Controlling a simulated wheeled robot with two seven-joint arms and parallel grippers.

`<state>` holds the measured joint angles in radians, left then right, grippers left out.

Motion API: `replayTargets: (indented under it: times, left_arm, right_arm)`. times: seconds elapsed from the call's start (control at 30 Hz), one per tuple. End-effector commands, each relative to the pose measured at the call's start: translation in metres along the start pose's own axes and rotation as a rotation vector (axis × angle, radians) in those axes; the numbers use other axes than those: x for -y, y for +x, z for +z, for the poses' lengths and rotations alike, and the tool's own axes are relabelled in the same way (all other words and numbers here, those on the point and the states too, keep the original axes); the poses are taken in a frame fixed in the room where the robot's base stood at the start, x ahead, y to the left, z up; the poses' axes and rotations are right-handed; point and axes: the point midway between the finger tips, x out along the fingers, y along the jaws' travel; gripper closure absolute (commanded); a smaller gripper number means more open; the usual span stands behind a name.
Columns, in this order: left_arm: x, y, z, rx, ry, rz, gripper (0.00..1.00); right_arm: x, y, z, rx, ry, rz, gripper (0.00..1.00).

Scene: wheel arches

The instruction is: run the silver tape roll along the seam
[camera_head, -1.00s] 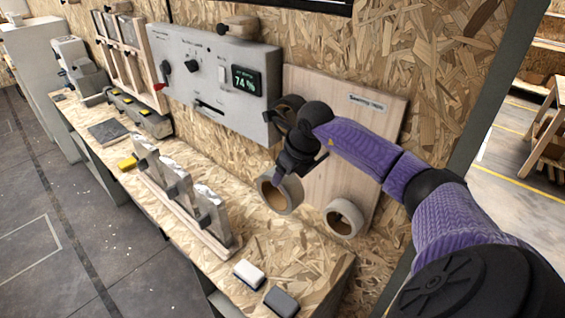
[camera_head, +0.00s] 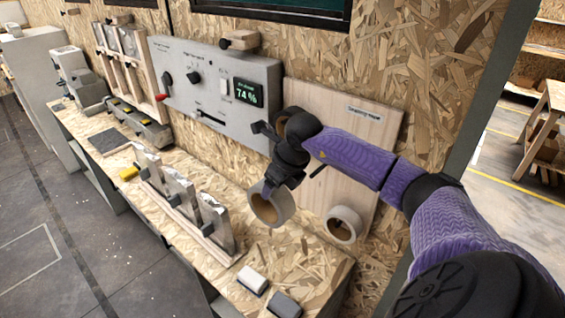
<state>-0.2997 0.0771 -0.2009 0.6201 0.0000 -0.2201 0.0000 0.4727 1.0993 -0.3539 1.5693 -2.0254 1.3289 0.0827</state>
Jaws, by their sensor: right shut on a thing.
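My right gripper (camera_head: 270,188) is shut on a grey-silver tape roll (camera_head: 270,206) with a brown core. It holds the roll by its upper rim, in front of the lower left of a pale wooden board (camera_head: 385,130) whose label seems to read "Sealing tape". A second roll (camera_head: 343,226) hangs low on that board. A third roll (camera_head: 281,122) is mostly hidden behind my wrist. A bare dark peg (camera_head: 318,171) shows between them. Several grey upright panels (camera_head: 178,187) stand in a wooden rack on the bench; I cannot make out a seam on them. My left gripper is not in view.
A grey control box (camera_head: 215,85) showing 74 % is on the wall left of the board. A light block (camera_head: 252,280) and a dark block (camera_head: 283,304) lie at the bench's front. The bench top (camera_head: 290,255) below the roll is clear.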

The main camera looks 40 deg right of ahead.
Motion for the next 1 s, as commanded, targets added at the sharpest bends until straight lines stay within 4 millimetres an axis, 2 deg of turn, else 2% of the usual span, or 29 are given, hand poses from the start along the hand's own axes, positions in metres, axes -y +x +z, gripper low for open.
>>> replayTargets:
  times: [0.5,0.63,0.87,0.93,1.0]
  left_arm:
    - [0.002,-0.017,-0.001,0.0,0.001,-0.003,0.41]
    - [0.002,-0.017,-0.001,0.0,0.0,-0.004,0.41]
    - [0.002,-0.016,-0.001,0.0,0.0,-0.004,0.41]
    - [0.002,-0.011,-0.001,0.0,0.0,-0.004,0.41]
    - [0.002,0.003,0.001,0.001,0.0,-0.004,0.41]
  right_arm:
    - [-0.071,-0.001,0.001,0.0,-0.002,0.002,0.84]
    - [-0.078,-0.001,0.0,0.001,0.0,0.001,0.84]
    - [-0.078,0.001,0.0,0.001,-0.002,0.002,0.84]
    - [-0.08,0.008,-0.004,-0.001,-0.035,0.015,0.84]
    - [-0.087,0.024,-0.013,-0.002,-0.124,0.053,0.84]
